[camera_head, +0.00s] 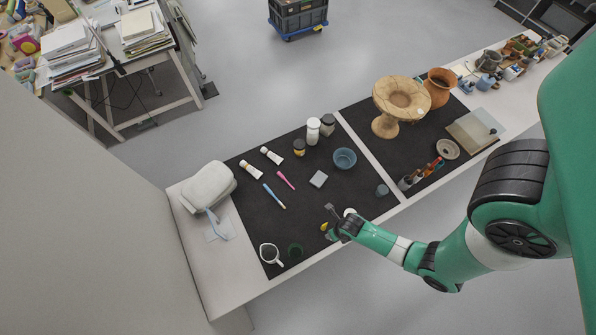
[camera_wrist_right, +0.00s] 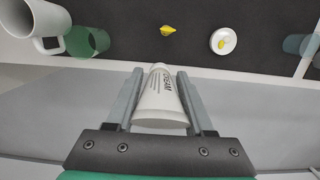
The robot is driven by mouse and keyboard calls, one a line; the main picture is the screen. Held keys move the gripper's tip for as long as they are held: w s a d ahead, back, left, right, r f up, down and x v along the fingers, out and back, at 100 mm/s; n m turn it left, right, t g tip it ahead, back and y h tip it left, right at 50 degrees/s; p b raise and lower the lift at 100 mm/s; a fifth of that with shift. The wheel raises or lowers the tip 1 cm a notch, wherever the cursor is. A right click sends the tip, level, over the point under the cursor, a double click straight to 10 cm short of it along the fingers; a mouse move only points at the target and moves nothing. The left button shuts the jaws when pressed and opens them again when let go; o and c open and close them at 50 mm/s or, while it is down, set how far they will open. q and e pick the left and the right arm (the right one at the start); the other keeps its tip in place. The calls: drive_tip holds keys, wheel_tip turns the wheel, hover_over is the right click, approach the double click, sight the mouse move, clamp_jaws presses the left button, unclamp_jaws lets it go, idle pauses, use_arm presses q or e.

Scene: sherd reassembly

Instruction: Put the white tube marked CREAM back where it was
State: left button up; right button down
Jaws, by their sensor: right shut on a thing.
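My right gripper (camera_wrist_right: 160,82) is shut on the white tube marked CREAM (camera_wrist_right: 160,101), which lies lengthwise between the two fingers in the right wrist view, its lettering facing the camera. In the head view my right gripper (camera_head: 333,213) is over the front part of the left black mat (camera_head: 240,215); I cannot make out the held tube there. My left gripper is not in view.
A white mug (camera_head: 270,254) and green glass (camera_head: 294,250) stand at the mat's front left. A yellow piece (camera_wrist_right: 168,30) and a small white dish (camera_wrist_right: 223,40) are near the gripper. A blue bowl (camera_head: 345,159) and jars stand farther back.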

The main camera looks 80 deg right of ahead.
drive_tip(key=w+d+f+b, duration=0.1)
drive_tip(key=w+f+b, duration=0.3)
drive_tip(key=w+d+f+b, duration=0.1)
drive_tip(key=w+f+b, duration=0.3)
drive_tip(key=w, duration=0.1)
drive_tip(key=w+d+f+b, duration=0.1)
drive_tip(key=w+f+b, duration=0.3)
drive_tip(key=shift+w+d+f, duration=0.15)
drive_tip(key=shift+d+f, duration=0.05)
drive_tip(key=shift+f, duration=0.35)
drive_tip(key=shift+r, duration=0.2)
drive_tip(key=shift+f, duration=0.25)
drive_tip(key=shift+c, duration=1.4)
unclamp_jaws()
drive_tip(key=shift+r, duration=0.1)
